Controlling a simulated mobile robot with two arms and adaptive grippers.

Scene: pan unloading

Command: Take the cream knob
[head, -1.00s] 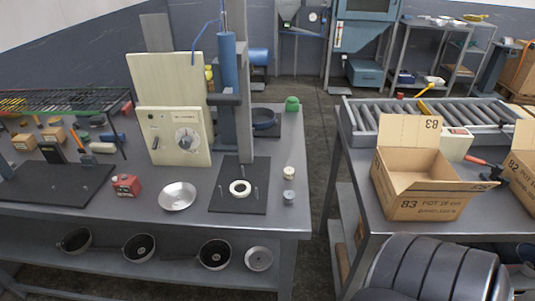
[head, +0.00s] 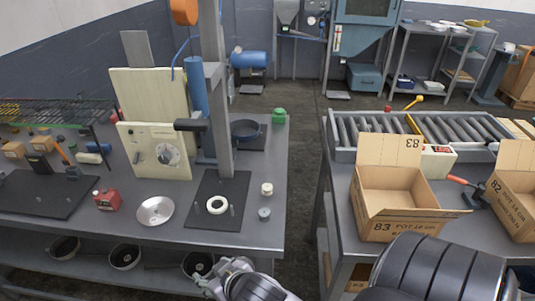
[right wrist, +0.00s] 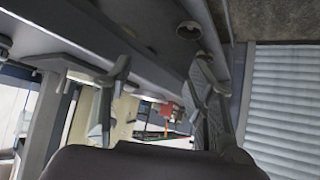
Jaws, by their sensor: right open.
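The cream knob (head: 267,188) stands upright on the grey table near its right edge, in the head view. A grey knob (head: 264,213) stands just in front of it. My right gripper (head: 210,275) is at the bottom of the head view, in front of the table's front edge and well apart from the cream knob. In the right wrist view its two fingers (right wrist: 156,85) are spread with nothing between them. I cannot make out the cream knob in that view. My left gripper is not in view.
A white ring (head: 217,205) lies on a black plate (head: 230,188) left of the knobs. A shallow metal dish (head: 155,211) lies farther left. A grey post (head: 217,120) rises behind. Pans (head: 124,256) sit on the lower shelf. An open carton (head: 398,219) stands on the right table.

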